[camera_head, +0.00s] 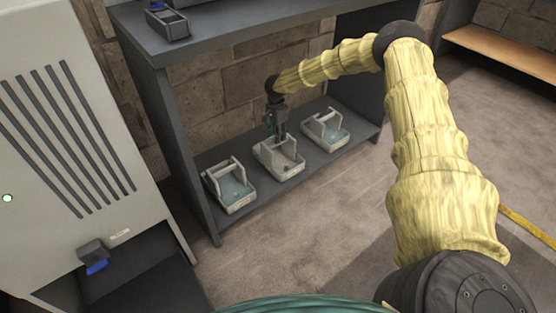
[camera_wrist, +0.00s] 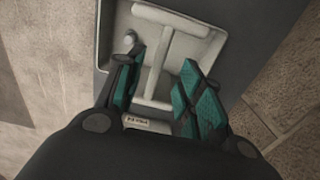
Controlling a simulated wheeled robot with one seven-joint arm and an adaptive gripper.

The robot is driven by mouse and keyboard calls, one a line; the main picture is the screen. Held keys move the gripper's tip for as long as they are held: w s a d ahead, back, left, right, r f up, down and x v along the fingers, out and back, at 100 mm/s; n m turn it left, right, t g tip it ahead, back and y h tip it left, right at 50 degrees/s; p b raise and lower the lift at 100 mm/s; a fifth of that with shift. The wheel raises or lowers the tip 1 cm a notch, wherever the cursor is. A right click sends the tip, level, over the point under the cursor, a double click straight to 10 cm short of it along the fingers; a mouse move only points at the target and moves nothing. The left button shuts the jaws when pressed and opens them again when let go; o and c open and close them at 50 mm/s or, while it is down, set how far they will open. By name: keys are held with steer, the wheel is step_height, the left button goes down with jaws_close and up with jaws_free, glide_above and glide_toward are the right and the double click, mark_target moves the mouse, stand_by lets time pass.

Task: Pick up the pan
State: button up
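Three grey pans with raised handles stand in a row on the lower shelf: a left pan (camera_head: 236,206), a middle pan (camera_head: 270,166) and a right pan (camera_head: 334,143). My gripper (camera_head: 277,139) points down over the middle pan. In the wrist view this pan (camera_wrist: 198,46) has a handle bar (camera_wrist: 160,60) running between the two teal-padded fingers of my gripper (camera_wrist: 164,62). The fingers are apart, with a visible gap on the right side of the bar. Whether the left finger touches anything is unclear. A small pale round thing (camera_wrist: 129,39) lies in the pan.
The lower shelf (camera_head: 220,237) sits under a dark upper shelf (camera_head: 235,25), which carries a small dark box (camera_head: 167,25). A brick wall (camera_head: 225,85) stands behind. A grey vented cabinet (camera_head: 75,130) is at left. The floor (camera_head: 320,210) in front is open.

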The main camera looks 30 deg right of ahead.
steer(key=f+b, duration=0.2)
steer(key=f, duration=0.3)
steer(key=shift+d+b, duration=0.3)
steer(key=shift+b, duration=0.1)
steer(key=shift+s, duration=0.1)
jaws_close()
